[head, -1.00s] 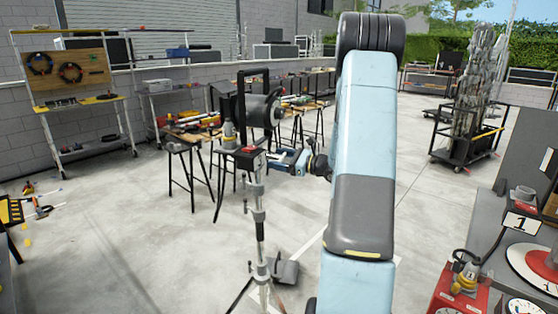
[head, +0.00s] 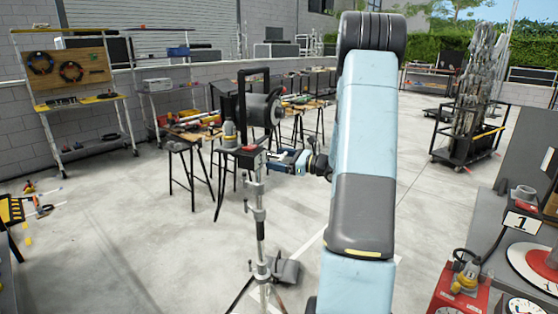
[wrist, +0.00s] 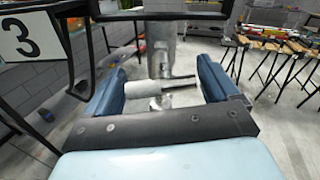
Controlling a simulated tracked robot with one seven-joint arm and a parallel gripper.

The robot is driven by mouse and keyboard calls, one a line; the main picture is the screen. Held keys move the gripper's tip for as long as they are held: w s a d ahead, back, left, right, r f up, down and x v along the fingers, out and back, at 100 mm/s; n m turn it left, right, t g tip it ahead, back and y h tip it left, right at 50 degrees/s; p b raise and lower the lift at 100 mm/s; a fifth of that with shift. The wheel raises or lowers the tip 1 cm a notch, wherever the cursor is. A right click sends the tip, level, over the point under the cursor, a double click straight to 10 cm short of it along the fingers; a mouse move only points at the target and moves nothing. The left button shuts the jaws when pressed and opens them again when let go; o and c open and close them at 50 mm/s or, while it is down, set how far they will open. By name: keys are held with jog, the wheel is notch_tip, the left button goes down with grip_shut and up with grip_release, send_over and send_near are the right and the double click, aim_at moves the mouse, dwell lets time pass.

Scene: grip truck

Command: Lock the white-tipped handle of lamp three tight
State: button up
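Lamp three (head: 258,109) stands on a silver stand (head: 260,220) left of my arm. Its black plate with a white "3" sign (wrist: 30,38) shows at the upper left of the wrist view. The handle (wrist: 147,88) is a pale, whitish bar lying crosswise below the silver stand head (wrist: 161,45). My gripper (wrist: 163,85) is open, its two blue fingers standing wide apart on either side of the handle. The handle's left end lies close to the left finger; I cannot tell if they touch.
Tool-covered tables (head: 190,133) stand behind the lamp. A cart of stands (head: 470,110) is at the back right. A bench with a red box (head: 458,298) is at the front right. The concrete floor (head: 120,215) at left is largely clear.

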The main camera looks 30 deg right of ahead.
jog(key=shift+d, duration=0.1)
jog(key=v, duration=1.3)
jog(key=shift+s+d, duration=0.2)
jog(key=shift+s, duration=0.05)
